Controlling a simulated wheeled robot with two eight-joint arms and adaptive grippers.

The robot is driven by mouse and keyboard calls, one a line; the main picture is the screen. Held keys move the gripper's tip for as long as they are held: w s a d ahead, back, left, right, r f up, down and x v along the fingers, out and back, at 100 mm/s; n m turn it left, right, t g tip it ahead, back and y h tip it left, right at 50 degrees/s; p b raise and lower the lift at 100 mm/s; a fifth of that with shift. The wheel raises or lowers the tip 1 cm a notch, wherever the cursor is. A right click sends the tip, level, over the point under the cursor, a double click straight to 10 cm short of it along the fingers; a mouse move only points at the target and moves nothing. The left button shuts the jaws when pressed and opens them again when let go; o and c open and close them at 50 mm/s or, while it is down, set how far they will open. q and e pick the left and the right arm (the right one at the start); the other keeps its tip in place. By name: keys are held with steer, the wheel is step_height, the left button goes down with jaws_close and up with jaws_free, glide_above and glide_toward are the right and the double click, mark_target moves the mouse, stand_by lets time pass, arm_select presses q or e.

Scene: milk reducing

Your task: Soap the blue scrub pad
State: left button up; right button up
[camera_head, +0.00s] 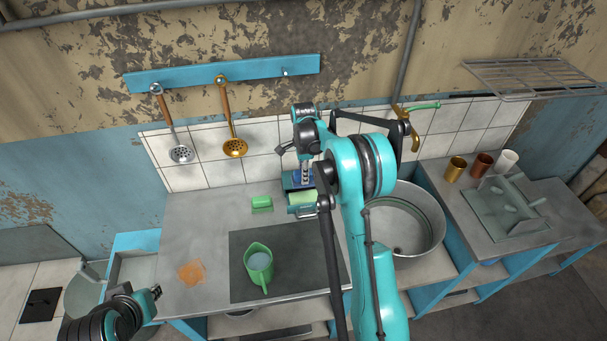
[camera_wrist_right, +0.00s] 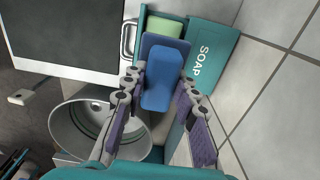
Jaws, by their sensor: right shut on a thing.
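The blue scrub pad (camera_wrist_right: 170,75) is between the fingers of my right gripper (camera_wrist_right: 158,88), which is shut on it. In the right wrist view the pad is over the near part of a teal box marked SOAP (camera_wrist_right: 208,62). A pale green soap bar (camera_wrist_right: 164,27) shows in the box's open part, just beyond the pad. Whether the pad touches the soap is unclear. In the head view the soap bar (camera_head: 302,198) shows beside my right arm, which hides much of this spot. My left gripper (camera_head: 150,296) is low at the left, away from these things; its opening is unclear.
A green jug (camera_head: 259,262) stands on a dark mat (camera_head: 315,260) left of my right arm. A small green block (camera_head: 261,202) lies behind it. A metal basin (camera_head: 428,225) is at the right. A tiled wall (camera_head: 265,138) with hanging utensils is close behind.

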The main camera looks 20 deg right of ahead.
steer(key=shift+f+b, duration=2.9)
steer(key=shift+f, duration=1.15)
steer(key=shift+f+b, duration=0.5)
steer(key=shift+r, duration=0.1)
steer(key=shift+r+p, duration=2.05)
steer(key=shift+r, duration=1.4)
steer(key=shift+s, duration=0.1)
